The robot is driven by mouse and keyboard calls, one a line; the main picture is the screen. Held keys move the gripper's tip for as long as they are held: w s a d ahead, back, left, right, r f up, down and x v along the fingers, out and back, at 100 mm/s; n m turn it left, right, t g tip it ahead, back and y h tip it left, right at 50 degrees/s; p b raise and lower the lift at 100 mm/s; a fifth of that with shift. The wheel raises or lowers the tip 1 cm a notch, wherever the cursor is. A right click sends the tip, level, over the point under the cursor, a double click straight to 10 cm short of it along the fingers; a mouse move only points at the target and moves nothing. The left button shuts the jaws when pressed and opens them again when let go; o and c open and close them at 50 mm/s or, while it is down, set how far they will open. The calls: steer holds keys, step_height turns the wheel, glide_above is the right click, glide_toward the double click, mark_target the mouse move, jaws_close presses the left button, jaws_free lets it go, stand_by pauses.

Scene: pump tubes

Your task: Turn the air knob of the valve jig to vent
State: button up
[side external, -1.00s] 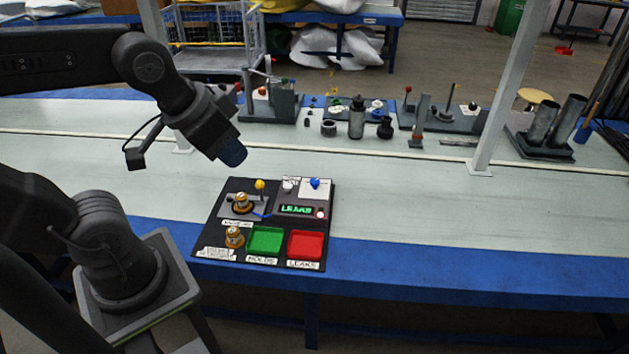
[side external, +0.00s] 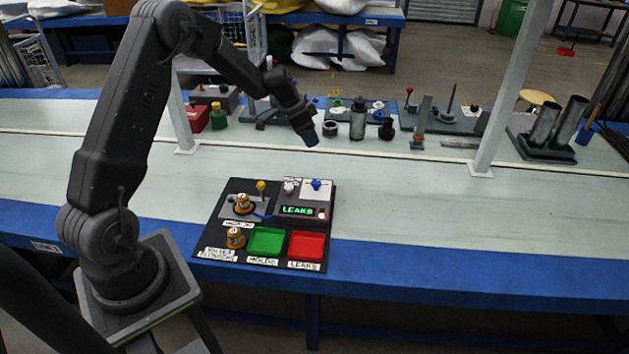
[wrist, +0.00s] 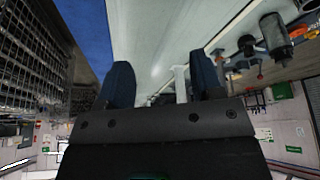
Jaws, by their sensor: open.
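The valve jig is on a black board (side external: 212,238) on the bench in the side view. A blue knob (side external: 316,184) stands on a white plate at its back right, with a small whitish knob (side external: 289,187) to its left. Their labels are too small to read, so I cannot tell which is the air knob or where it points. A green display reads LEAKS (side external: 297,210), with a red lamp beside it. A brass valve (side external: 243,203) sits in the jig near a yellow-topped lever (side external: 261,187). My gripper (side external: 309,139) is open and empty, raised behind the board; its blue fingers (wrist: 161,80) stand apart in the wrist view.
A second brass valve (side external: 235,237) stands at the board's front left, beside a green tray (side external: 266,242) and a red tray (side external: 306,246). Bottles and fixtures line the bench's back. A white post (side external: 508,90) rises at right. Bench right of the board is clear.

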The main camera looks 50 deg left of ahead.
glide_toward(316, 182)
steer(key=shift+m, duration=0.3)
steer(key=x, duration=0.9)
steer(key=shift+a, duration=0.1)
steer(key=c, duration=0.9)
